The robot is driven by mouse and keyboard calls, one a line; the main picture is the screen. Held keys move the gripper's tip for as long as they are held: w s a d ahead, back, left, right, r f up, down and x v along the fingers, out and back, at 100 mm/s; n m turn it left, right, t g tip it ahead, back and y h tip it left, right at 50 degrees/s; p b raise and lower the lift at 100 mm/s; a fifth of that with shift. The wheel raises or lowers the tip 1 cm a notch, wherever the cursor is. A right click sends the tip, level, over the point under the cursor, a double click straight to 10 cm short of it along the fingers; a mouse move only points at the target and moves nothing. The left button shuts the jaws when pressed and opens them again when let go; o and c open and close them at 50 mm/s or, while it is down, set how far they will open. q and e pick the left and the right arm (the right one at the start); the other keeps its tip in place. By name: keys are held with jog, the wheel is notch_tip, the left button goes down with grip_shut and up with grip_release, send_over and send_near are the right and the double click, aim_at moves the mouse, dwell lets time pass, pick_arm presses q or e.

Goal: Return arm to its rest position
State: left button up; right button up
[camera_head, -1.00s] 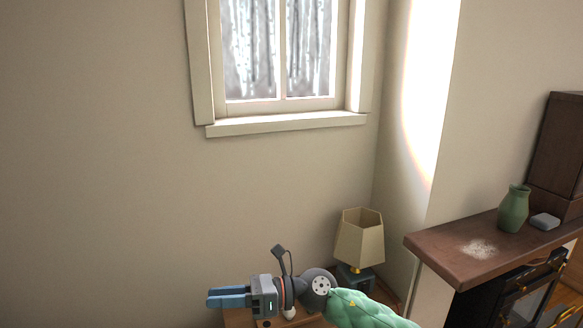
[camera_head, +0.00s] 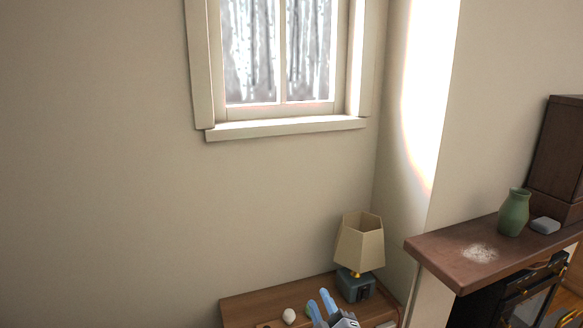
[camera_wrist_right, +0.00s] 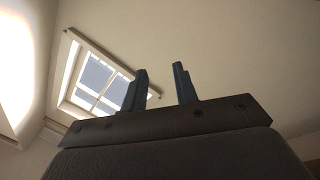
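My right gripper (camera_head: 318,298) shows at the bottom edge of the head view, its two blue fingers pointing up in front of the wooden side table (camera_head: 250,305). In the right wrist view the fingers (camera_wrist_right: 160,72) stand apart with nothing between them, against the bare wall. The gripper is open and empty. Most of the right arm is below the head view. My left gripper is in neither view.
A lamp (camera_head: 360,245) with a cream shade and a small white rounded object (camera_head: 289,316) stand on the side table. A brown mantel (camera_head: 450,262) at right holds a green vase (camera_head: 514,212) and a small grey box (camera_head: 545,225). The wall below the window (camera_head: 285,128) is clear.

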jog(key=s+d+f+m+g+h, duration=0.2)
jog(key=s+d+f+m+g, duration=0.25)
jog(key=f, duration=0.35)
jog(key=s+d+f+m+g+h, duration=0.3)
jog(key=s+d+f, duration=0.25)
jog(key=f, duration=0.25)
jog(key=s+d+f+m+g, duration=0.2)
jog(key=s+f+g, duration=0.25)
jog(key=s, duration=0.45)
jog(key=s+d+f+m+g, duration=0.25)
jog(key=s+f, duration=0.35)
jog(key=s, duration=0.4)
notch_tip(320, 180, down, 24)
jog(key=w+a+g, duration=0.1)
jog(key=w+g, duration=0.1)
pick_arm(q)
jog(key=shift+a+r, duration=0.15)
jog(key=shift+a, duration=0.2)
pick_arm(e)
jog(key=s+f, duration=0.4)
jog(key=f, duration=0.8)
jog(key=s+f, duration=0.3)
jog(key=f, duration=0.8)
jog(key=shift+s+a+f+n, duration=0.25)
jog(key=shift+s+f+n, duration=0.15)
